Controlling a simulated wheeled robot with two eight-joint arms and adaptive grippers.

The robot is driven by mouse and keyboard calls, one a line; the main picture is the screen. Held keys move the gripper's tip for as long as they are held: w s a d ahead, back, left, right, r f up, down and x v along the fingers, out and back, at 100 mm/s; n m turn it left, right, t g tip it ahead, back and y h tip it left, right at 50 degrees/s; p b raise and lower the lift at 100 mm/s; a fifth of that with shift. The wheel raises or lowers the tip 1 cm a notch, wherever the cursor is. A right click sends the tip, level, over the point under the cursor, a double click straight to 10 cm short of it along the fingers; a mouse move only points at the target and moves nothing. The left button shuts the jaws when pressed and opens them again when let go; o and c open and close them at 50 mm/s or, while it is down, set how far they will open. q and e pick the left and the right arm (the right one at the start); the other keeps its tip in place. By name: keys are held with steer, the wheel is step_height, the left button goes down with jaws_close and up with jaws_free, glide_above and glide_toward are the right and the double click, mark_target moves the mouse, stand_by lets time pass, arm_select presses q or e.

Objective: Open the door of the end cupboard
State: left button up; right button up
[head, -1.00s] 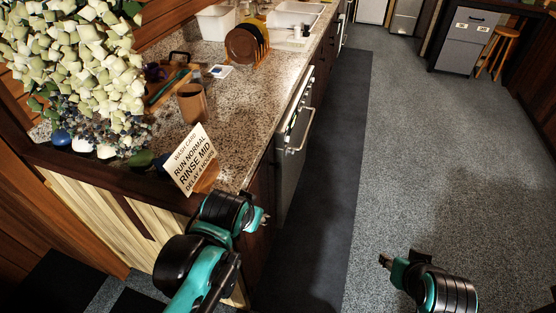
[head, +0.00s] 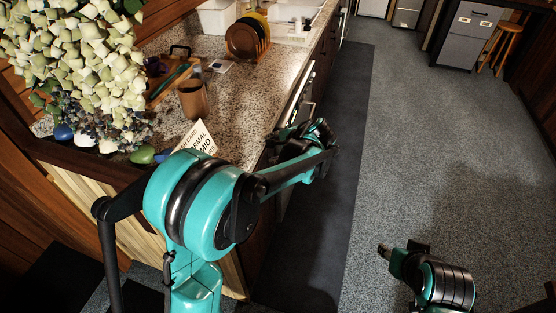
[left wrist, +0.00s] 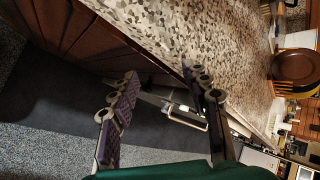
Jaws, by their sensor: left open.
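The end cupboard is the dark wood front under the near end of the counter. In the head view a strip of it (head: 258,242) shows behind my left arm, which hides much of it. In the left wrist view dark wood fronts (left wrist: 72,35) show at upper left, flat and apparently shut; I cannot make out a handle on them. My left gripper (head: 322,136) is over the aisle just right of the counter edge. My right gripper (head: 385,251) is low over the floor at right.
The speckled counter (head: 235,115) holds a sign (head: 198,140), a brown cup (head: 193,99) and a plate rack (head: 247,40). A steel appliance with a bar handle (left wrist: 188,118) stands beyond the cupboard. The dark floor mat (head: 335,190) and grey carpet (head: 450,150) are clear.

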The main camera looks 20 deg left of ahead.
arm_select(q)
steer(key=w+d+f+m+y+p, duration=0.1)
steer(key=w+d+f+m+y, duration=0.2)
steer(key=f, duration=0.4)
steer(key=w+d+f+m+y, duration=0.1)
steer(key=w+d+f+y, duration=0.2)
steer(key=w+f, duration=0.35)
steer(key=a+f, duration=0.1)
steer(key=a, duration=0.1)
steer(key=a+f+b, duration=0.1)
steer(key=a, duration=0.1)
steer(key=a+f+b, duration=0.1)
steer(key=a, duration=0.2)
steer(key=shift+w+f, duration=0.25)
steer(key=shift+w, duration=0.15)
jaws_close()
